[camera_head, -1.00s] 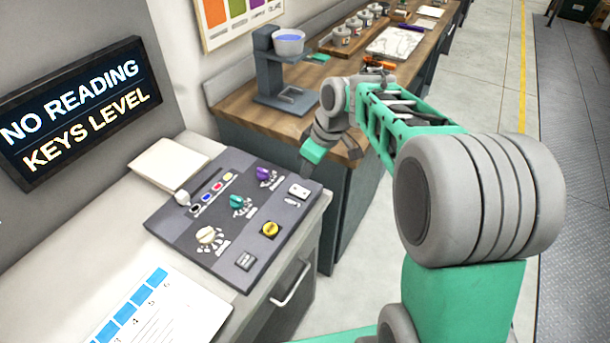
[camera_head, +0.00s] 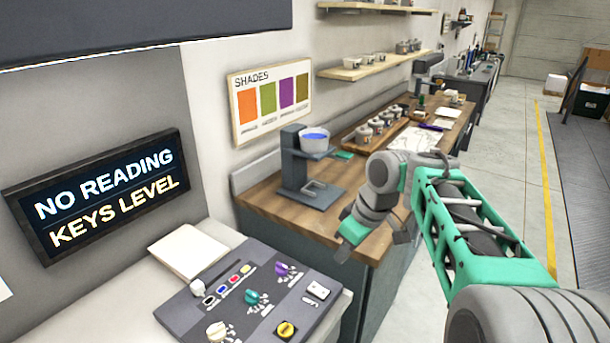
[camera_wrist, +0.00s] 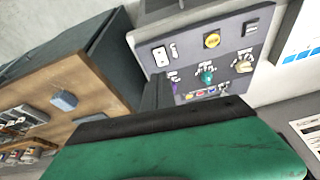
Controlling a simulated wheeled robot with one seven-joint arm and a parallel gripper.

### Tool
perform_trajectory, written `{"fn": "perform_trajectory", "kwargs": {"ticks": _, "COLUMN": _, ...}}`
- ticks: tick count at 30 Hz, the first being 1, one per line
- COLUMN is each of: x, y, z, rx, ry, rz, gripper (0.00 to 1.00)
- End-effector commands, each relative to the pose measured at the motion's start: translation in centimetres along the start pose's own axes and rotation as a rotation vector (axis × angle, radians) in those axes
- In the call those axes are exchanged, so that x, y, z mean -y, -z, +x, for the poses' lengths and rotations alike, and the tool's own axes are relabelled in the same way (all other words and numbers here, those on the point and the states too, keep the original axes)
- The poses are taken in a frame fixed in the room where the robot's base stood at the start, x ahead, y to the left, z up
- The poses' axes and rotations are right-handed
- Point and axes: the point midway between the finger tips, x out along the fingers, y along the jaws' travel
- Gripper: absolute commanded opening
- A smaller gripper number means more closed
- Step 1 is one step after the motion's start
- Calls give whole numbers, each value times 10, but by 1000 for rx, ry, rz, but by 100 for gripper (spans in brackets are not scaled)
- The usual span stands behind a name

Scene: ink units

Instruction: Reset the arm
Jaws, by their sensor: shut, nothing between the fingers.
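My gripper (camera_head: 346,243) is at the end of my green and grey arm, above and just right of the grey control panel (camera_head: 190,309), near the front of the wooden bench (camera_head: 262,205). It is shut and empty, and touches nothing that I can make out. In the wrist view the green gripper body (camera_wrist: 180,150) fills the bottom, with a dark finger (camera_wrist: 157,95) pointing towards the control panel (camera_wrist: 256,32). The panel has coloured knobs, a yellow button and a white switch.
A dark sign (camera_head: 100,196) reads "NO READING KEYS LEVEL". A shades chart (camera_head: 270,100) and shelves (camera_head: 375,66) are on the wall.

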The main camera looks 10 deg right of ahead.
Motion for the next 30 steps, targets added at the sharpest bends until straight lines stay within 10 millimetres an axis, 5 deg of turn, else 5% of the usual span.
{"fn": "perform_trajectory", "kwargs": {"ticks": 2, "x": -12, "y": -7, "z": 9, "rx": -2, "ry": -29, "rz": 200, "gripper": 0}}
{"fn": "perform_trajectory", "kwargs": {"ticks": 7, "x": 1, "y": -82, "z": 57, "rx": 103, "ry": -66, "rz": 634, "gripper": 0}}
{"fn": "perform_trajectory", "kwargs": {"ticks": 12, "x": 46, "y": -150, "z": 62, "rx": 160, "ry": -184, "rz": 854, "gripper": 0}}
{"fn": "perform_trajectory", "kwargs": {"ticks": 15, "x": 78, "y": -173, "z": 55, "rx": 148, "ry": -241, "rz": 851, "gripper": 0}}
{"fn": "perform_trajectory", "kwargs": {"ticks": 21, "x": 100, "y": -141, "z": 23, "rx": 6, "ry": -278, "rz": 731, "gripper": 0}}
{"fn": "perform_trajectory", "kwargs": {"ticks": 30, "x": 106, "y": -135, "z": 23, "rx": -1, "ry": -270, "rz": 701, "gripper": 0}}
